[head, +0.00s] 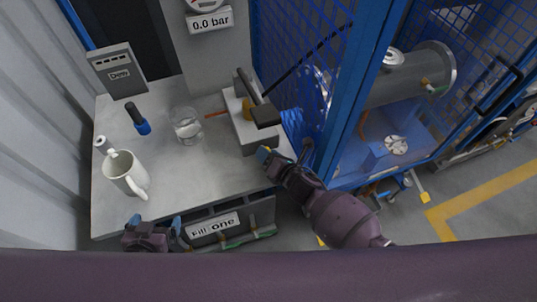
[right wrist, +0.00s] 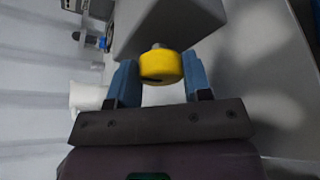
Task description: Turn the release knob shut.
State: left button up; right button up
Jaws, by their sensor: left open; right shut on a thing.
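The release knob is a short yellow cylinder (right wrist: 161,68) on a thin metal stem, on the side of a grey block (right wrist: 168,22). In the right wrist view it sits between the blue fingers of my right gripper (right wrist: 161,84), which is shut on it. In the head view, my right gripper (head: 267,156) is at the front right of the grey block (head: 247,128) on the bench, and it mostly hides the knob. My left gripper (head: 156,223) is open and empty at the bench's front edge, left of the "Fill one" sign (head: 213,227).
The grey bench (head: 175,185) holds a white mug (head: 127,175), a glass beaker (head: 187,126) and a blue-and-black object (head: 138,119). A display (head: 211,21) reads 0.0 bar. A blue mesh cage (head: 345,90) with a metal vessel (head: 410,78) stands close to the right.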

jog(key=o, duration=0.9)
jog(key=shift+o, duration=0.2)
jog(key=shift+d, duration=0.1)
jog(key=shift+h, duration=0.3)
